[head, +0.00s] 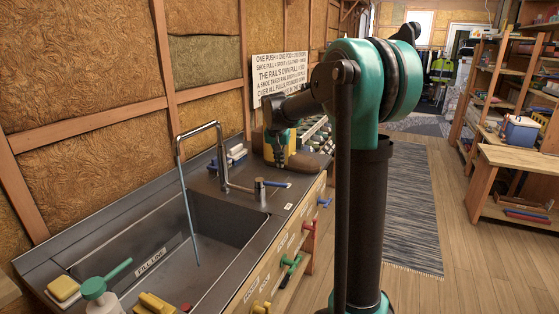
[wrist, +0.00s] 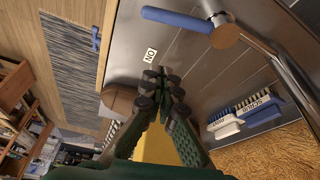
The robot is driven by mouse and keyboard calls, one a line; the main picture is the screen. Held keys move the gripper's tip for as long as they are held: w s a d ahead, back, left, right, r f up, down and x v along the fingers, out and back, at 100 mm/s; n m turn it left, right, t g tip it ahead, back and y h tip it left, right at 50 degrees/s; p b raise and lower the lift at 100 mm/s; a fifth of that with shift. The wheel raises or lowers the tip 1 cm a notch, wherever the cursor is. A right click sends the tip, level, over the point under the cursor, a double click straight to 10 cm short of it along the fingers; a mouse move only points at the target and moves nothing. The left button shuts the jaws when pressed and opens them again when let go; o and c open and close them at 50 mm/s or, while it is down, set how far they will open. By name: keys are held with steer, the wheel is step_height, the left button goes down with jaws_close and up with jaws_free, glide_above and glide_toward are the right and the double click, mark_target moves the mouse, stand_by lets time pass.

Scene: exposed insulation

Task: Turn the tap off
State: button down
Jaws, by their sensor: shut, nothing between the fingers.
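The tap has a tall bent metal spout (head: 219,150) over the sink (head: 205,240). A thin stream of water (head: 188,215) runs from it into the basin. The tap's control is a short post (head: 260,190) with a blue lever (head: 278,184) pointing right. In the wrist view the blue lever (wrist: 178,19) and its orange-brown post top (wrist: 226,36) lie at the top, beyond my fingertips. A small "ON" label (wrist: 151,55) is on the counter near the lever. My gripper (wrist: 160,78) is shut and empty, apart from the lever. In the head view my gripper (head: 279,160) is behind the post.
Scrub brushes (wrist: 243,115) lie by the wall. Coloured handles (head: 290,262) line the counter front. Bottles and sponges (head: 100,290) are at the near end.

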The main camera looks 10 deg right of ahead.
mark_target(278, 184)
step_height(278, 184, down, 6)
steer(key=s, duration=0.2)
steer(key=shift+a, duration=0.35)
stand_by(0.3)
steer(key=shift+s+a, duration=0.25)
steer(key=shift+s, duration=0.55)
steer(key=shift+w, duration=0.1)
